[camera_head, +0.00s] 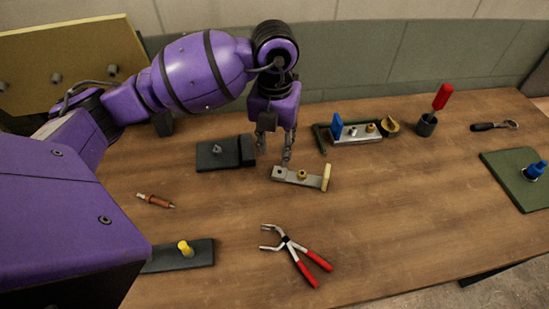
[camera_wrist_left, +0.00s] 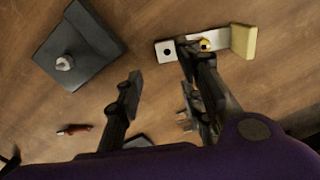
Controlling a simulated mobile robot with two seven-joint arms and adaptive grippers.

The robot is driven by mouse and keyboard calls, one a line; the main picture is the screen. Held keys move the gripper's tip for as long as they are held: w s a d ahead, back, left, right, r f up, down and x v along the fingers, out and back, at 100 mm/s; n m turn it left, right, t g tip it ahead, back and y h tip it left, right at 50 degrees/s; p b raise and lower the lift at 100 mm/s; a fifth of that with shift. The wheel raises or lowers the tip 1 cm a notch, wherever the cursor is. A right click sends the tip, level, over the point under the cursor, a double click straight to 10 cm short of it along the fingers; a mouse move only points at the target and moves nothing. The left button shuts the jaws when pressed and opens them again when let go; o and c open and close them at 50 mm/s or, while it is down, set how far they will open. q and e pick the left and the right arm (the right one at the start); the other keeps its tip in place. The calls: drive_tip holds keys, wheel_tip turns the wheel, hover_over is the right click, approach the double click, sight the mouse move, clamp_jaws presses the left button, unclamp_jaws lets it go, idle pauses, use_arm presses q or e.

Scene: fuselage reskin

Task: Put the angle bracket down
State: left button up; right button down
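The angle bracket (camera_head: 291,176), a pale metal plate with a brass nut and a cream upright end, lies on the wooden table (camera_head: 390,220). It also shows at the top of the left wrist view (camera_wrist_left: 165,49). My left gripper (camera_head: 274,150) points down just behind the bracket. In the left wrist view, my left gripper's fingers (camera_wrist_left: 160,64) are apart with nothing between the tips. The right finger hides part of the plate; I cannot tell if it touches. My right gripper is not in view.
A dark block (camera_head: 213,154) lies left of the bracket, and red-handled pliers (camera_head: 291,253) lie in front. A green tray with a metal plate (camera_head: 358,138), a cup holding a red-handled tool (camera_head: 426,126) and a green mat (camera_head: 505,170) stand right. The table right of the pliers is clear.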

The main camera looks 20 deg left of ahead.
use_arm(q)
drive_tip(key=shift+r, duration=1.9)
